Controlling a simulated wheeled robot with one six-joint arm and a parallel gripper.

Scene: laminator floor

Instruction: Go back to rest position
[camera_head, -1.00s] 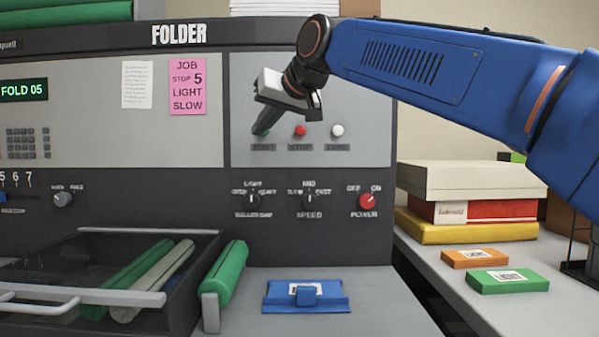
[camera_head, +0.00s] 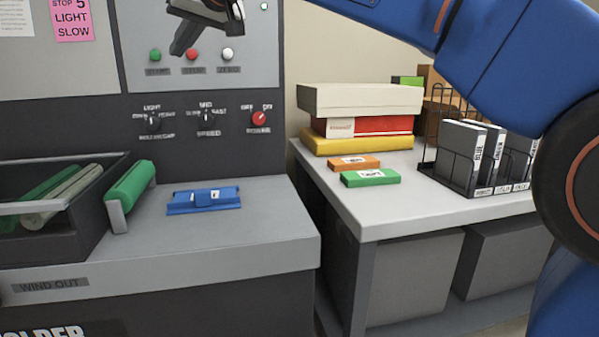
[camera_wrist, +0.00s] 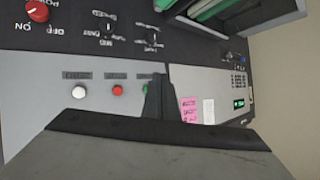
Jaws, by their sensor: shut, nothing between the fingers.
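My gripper (camera_head: 180,47) is shut and empty. In the wrist view the closed fingers (camera_wrist: 158,98) point at the panel and cover part of the green button (camera_wrist: 147,89). The red button (camera_wrist: 117,90) and white button (camera_wrist: 79,91) show clear of the fingers. I cannot tell the gap between fingertips and panel. My blue arm crosses the upper right of the head view.
A blue block (camera_head: 204,200) lies on the folder's ledge beside a green roller (camera_head: 130,185) and a dark tray (camera_head: 82,228) of rollers.

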